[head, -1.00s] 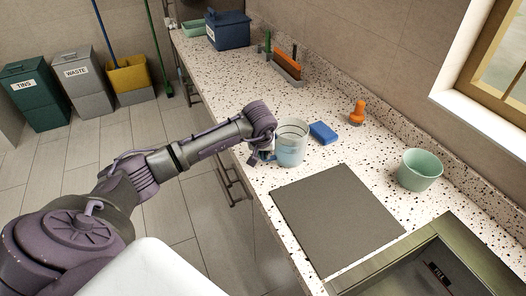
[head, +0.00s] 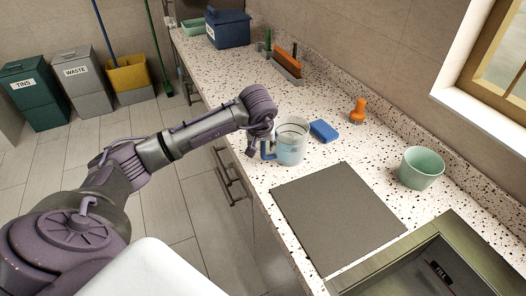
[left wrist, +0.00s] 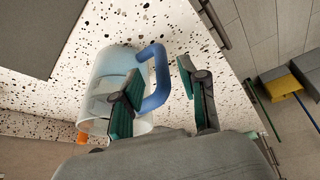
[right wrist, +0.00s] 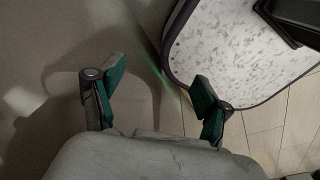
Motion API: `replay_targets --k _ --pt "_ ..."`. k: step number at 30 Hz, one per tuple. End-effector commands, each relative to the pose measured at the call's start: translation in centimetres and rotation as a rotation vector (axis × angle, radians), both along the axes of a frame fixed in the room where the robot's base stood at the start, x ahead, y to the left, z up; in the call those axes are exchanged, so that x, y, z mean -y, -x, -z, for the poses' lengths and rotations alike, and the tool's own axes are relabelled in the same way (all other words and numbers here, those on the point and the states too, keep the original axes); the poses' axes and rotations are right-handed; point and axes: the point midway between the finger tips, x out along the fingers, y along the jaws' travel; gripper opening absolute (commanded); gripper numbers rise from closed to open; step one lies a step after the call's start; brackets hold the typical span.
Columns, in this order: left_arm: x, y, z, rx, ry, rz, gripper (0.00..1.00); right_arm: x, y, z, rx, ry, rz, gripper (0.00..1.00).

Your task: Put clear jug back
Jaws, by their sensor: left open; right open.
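The clear jug (head: 292,146) stands upright on the speckled counter, behind the dark grey mat, with its blue handle (head: 267,149) turned to the left. In the left wrist view the jug (left wrist: 108,72) has its handle (left wrist: 160,82) between the two green-padded fingers of my left gripper (left wrist: 160,98). That gripper is open, and I cannot tell whether a finger touches the handle. In the head view my left gripper (head: 262,138) is at the jug's left side, its fingers partly hidden. My right gripper (right wrist: 156,98) is open and empty in the right wrist view.
A blue sponge (head: 323,131) lies close right of the jug. An orange-handled brush (head: 357,111) and a green bowl (head: 421,168) stand further right. The dark grey mat (head: 335,218) and the sink (head: 440,268) are nearer. A blue box (head: 228,29) stands at the far end.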

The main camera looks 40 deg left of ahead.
Motion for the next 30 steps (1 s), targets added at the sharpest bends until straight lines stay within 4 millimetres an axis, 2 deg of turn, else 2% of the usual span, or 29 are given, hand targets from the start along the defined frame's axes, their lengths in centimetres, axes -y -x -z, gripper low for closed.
replay_targets --k 6,12,30 --pt "0.8 1.6 -4.1 0.005 -0.002 0.001 0.43 0.0 -0.1 1.2 0.001 0.000 0.000 0.77" --pt "1.3 2.4 -6.2 0.002 -0.001 0.000 0.43 0.0 -0.1 1.5 0.002 0.000 0.000 0.77" --pt "1.4 2.6 -6.7 -0.001 -0.001 0.000 0.43 -0.1 -0.1 1.5 0.002 0.000 0.000 0.77"
